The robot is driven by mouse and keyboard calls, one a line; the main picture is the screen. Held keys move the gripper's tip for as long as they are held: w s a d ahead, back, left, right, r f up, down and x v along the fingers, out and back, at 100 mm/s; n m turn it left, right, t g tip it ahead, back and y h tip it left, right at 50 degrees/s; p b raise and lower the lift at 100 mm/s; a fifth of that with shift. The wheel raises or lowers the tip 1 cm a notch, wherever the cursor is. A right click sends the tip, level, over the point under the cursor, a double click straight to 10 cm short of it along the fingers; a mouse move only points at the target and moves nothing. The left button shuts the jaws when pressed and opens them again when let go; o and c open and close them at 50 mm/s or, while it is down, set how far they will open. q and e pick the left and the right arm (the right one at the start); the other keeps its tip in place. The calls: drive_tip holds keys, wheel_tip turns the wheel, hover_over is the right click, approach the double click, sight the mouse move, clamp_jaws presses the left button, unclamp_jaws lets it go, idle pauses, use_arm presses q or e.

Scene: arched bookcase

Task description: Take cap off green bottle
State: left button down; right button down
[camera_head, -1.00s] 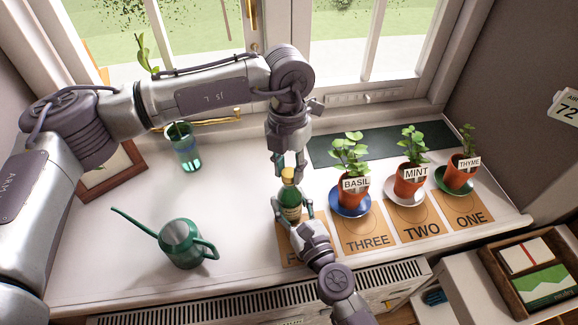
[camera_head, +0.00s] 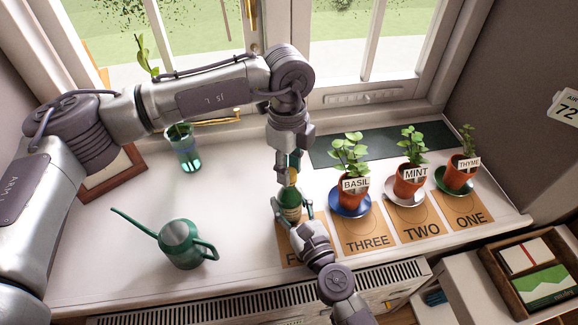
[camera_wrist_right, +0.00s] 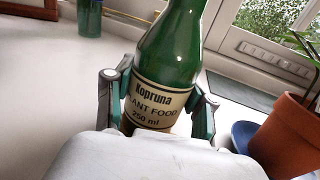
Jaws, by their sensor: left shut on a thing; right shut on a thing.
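The green bottle (camera_head: 290,201), with a cream label, is upright above the front of the sill, at the card partly hidden by my right arm. My right gripper (camera_head: 292,210) is shut on its body. In the right wrist view the fingers press both sides of the bottle (camera_wrist_right: 168,50) at its "Kopruna plant food" label (camera_wrist_right: 155,105); the bottle's top is out of that view. My left gripper (camera_head: 287,165) points down from above and is shut on the yellow cap (camera_head: 292,177) at the bottle's top. The fingers partly hide the cap.
Potted basil (camera_head: 350,188), mint (camera_head: 411,178) and thyme (camera_head: 460,173) stand close on the right. A green watering can (camera_head: 180,242) stands front left. A glass with a cutting (camera_head: 184,150) and a frame (camera_head: 115,172) are behind. The middle-left sill is clear.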

use_arm(q)
drive_tip(key=shift+r, duration=0.15)
idle(0.4)
drive_tip(key=shift+r, duration=0.95)
drive_tip(key=shift+w+r, duration=0.15)
drive_tip(key=shift+r, duration=0.85)
drive_tip(key=shift+w+r, duration=0.1)
drive_tip(key=shift+r, duration=0.9)
use_arm(e)
drive_tip(key=shift+c, duration=1.5)
unclamp_jaws()
